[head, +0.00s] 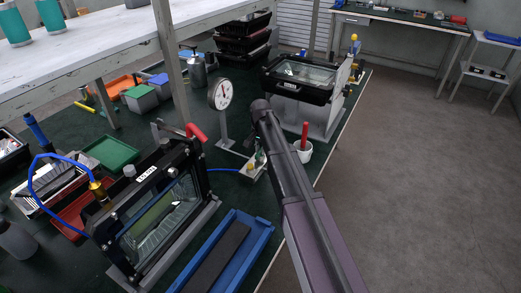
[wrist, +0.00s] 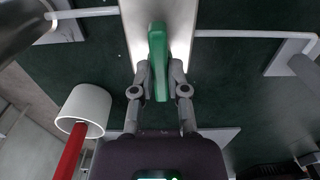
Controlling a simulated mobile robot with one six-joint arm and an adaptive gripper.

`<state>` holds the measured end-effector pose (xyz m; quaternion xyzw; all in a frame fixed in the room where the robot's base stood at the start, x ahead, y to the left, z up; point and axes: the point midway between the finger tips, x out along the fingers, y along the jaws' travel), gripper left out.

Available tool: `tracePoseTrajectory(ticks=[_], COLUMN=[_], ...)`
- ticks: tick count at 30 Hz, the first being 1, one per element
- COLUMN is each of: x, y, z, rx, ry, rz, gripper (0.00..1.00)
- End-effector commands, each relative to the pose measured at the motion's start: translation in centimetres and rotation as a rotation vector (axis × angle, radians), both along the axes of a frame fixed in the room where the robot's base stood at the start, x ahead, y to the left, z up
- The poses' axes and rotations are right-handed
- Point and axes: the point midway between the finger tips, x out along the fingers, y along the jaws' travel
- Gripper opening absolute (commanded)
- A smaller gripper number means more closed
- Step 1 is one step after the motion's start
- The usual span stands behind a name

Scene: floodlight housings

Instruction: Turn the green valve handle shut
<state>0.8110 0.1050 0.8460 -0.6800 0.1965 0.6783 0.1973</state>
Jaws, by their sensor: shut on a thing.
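In the wrist view the green valve handle (wrist: 158,50) is a narrow green bar, pointing up and down in the picture. It lies in front of a pale plate (wrist: 187,22). My gripper (wrist: 161,75) is shut on the handle, one grey finger on each side of it. The valve body behind the handle is hidden. In the head view my arm comes in from the lower right and covers most of the gripper and the handle. A small pale valve stand (head: 249,174) shows just left of my arm on the green bench.
A white cup (head: 302,154) with a red rod stands close right of my arm; it also shows in the wrist view (wrist: 82,106). A dial gauge (head: 221,94), a black floodlight housing (head: 155,213) and a blue tray (head: 256,240) are nearby. A blue hose reaches the stand.

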Motion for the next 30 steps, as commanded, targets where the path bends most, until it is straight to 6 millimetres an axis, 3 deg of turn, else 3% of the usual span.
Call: tracePoseTrajectory(ticks=[16, 17, 20, 30], x=[-0.22, -0.22, -0.22, -0.09], y=[-0.18, -0.18, -0.17, -0.06], z=[-0.09, -0.09, -0.09, -0.03], rx=[-0.003, -0.004, -0.003, -0.001], ry=[0.004, 0.005, 0.004, 0.002], rz=[-0.042, -0.042, -0.042, -0.039], gripper=[0.0, 0.26, 0.54, 0.54])
